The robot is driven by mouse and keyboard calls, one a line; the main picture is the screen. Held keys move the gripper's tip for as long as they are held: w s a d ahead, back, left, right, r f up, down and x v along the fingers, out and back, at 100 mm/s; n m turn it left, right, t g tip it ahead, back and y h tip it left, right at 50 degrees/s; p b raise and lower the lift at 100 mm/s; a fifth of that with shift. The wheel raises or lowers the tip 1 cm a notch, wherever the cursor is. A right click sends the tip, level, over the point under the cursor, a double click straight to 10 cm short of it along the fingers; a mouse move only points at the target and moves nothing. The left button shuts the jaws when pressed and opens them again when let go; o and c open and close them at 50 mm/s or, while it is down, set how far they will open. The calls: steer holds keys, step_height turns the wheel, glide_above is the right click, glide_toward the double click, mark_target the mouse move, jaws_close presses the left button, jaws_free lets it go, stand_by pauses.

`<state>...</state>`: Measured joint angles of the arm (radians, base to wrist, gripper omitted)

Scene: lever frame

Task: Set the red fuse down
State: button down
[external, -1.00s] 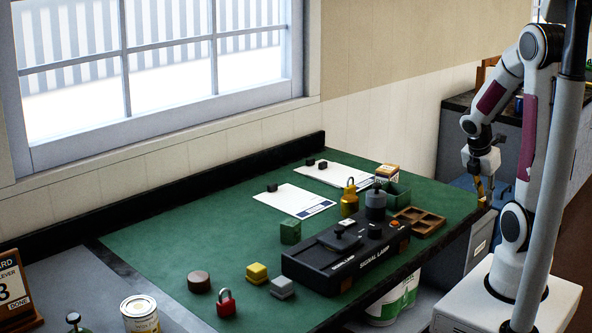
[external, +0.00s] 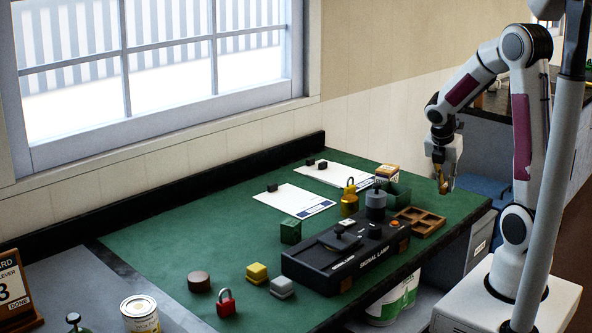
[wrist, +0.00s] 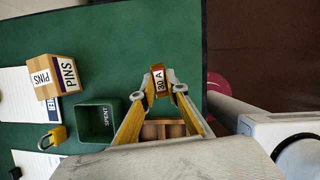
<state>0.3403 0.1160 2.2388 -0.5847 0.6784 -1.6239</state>
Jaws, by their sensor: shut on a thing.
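My gripper (external: 442,185) is in the air above the right end of the green bench. In the wrist view its yellow fingers are shut on a small reddish-brown fuse (wrist: 158,78) with a white "30 A" label. The fuse is held at the fingertips, with green bench top seen behind it. In the external view the fuse is too small to make out clearly. A brown wooden tray with compartments (external: 420,221) lies on the bench, below and left of my gripper. In the wrist view the tray (wrist: 162,128) is partly hidden by my gripper.
A green bin marked SPENT (wrist: 97,122) stands beside the tray, near a PINS box (wrist: 52,78). A yellow padlock (external: 349,203) and the black signal lamp box (external: 345,254) are further left.

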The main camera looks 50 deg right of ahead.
steer(key=w+a+n, duration=0.1)
steer(key=w+a, duration=0.2)
steer(key=w, duration=0.1)
steer(key=w+a+r+n+t, duration=0.1)
steer(key=w+a, duration=0.3)
steer(key=w, duration=0.1)
steer(key=w+a+n, duration=0.2)
steer(key=w+a, duration=0.1)
steer(key=w, duration=0.1)
steer(key=shift+w+a+r+t+y, duration=0.2)
steer(key=shift+a+r+t+y, duration=0.1)
steer(key=shift+a, duration=0.05)
steer(key=w+a+n+t+y, duration=0.1)
steer(key=w+a+n, duration=0.25)
steer(key=a, duration=0.75)
steer(key=w+a+r+n+y, duration=0.15)
steer(key=w+a, duration=0.25)
steer(key=a, duration=0.8)
steer(key=w+a+n+t, duration=0.1)
steer(key=w+a+n, duration=0.2)
steer(key=a, duration=0.8)
steer(key=s+a+n, duration=0.2)
steer(key=a, duration=0.7)
steer(key=s+a+n+y, duration=0.1)
steer(key=s+a+n, duration=0.1)
steer(key=a, duration=0.8)
steer(key=shift+s, duration=0.25)
steer(key=shift+y, duration=0.25)
steer(key=shift+f, duration=2)
steer(key=shift+f, duration=2)
